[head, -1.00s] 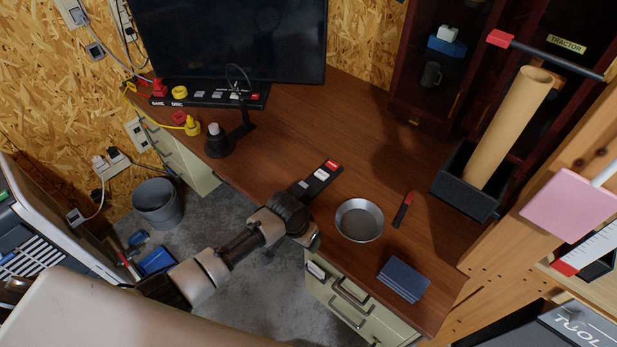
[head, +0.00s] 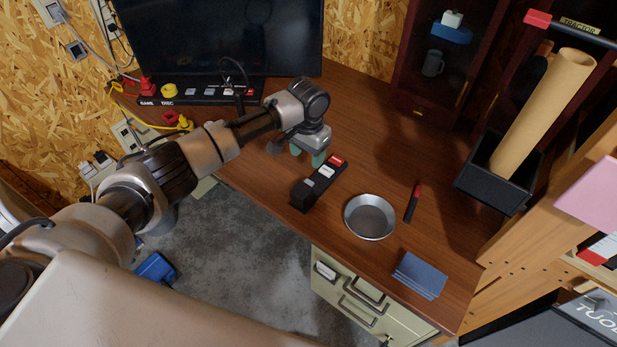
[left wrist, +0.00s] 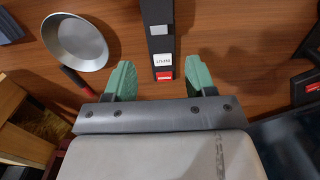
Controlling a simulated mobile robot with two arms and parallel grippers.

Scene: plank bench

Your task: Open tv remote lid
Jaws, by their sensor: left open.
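The tv remote, a long black box (head: 316,185) with a red label and a white label, lies on the wooden desk. It also shows in the left wrist view (left wrist: 157,28), its red-labelled end between my fingers as seen in the picture. Whether its lid is open cannot be made out. My right gripper is not in view.
A round metal pan (head: 369,217) is right of the remote, with a red-and-black pen-like tool (head: 411,203) beyond it. Blue-grey pads (head: 420,275) lie near the front edge. A monitor (head: 220,38) and a black labelled strip (head: 195,99) are behind my arm.

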